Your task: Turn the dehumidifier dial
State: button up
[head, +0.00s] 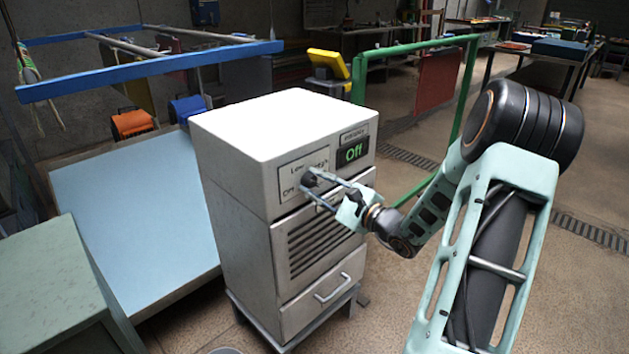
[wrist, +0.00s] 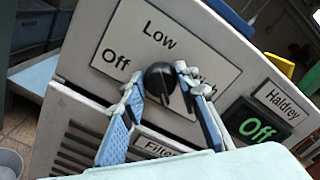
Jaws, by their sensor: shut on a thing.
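The dehumidifier (head: 262,128) is a pale grey cabinet with a white top. Its round black dial (wrist: 159,78) sits on a white label plate reading "Off" and "Low"; a third word at right is mostly hidden by a finger. The dial also shows in the head view (head: 309,179). My gripper (wrist: 160,82) has its two blue-padded fingers on either side of the dial, shut on it. In the head view my gripper (head: 315,186) reaches the front panel from the right. The small display (wrist: 254,122) reads "Off" in green.
Below the dial are a "Filter" label, a slatted vent (head: 318,243) and a drawer with a handle (head: 332,288). A light-blue board (head: 140,225) and a green cabinet (head: 50,275) stand to the left. A green frame (head: 420,47) stands behind at right.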

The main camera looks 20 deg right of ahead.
jog(key=m+p, duration=0.2)
jog(key=m, duration=0.1)
jog(key=m+p, duration=0.2)
jog(key=shift+r, duration=0.25)
jog(key=shift+d+f+m+p, duration=0.15)
jog(key=shift+m+p, duration=1.15)
jog(key=shift+m, duration=0.9)
jog(key=o, duration=1.1)
jog(key=shift+o, duration=0.2)
jog(key=v, duration=1.2)
jog(key=shift+w, duration=0.1)
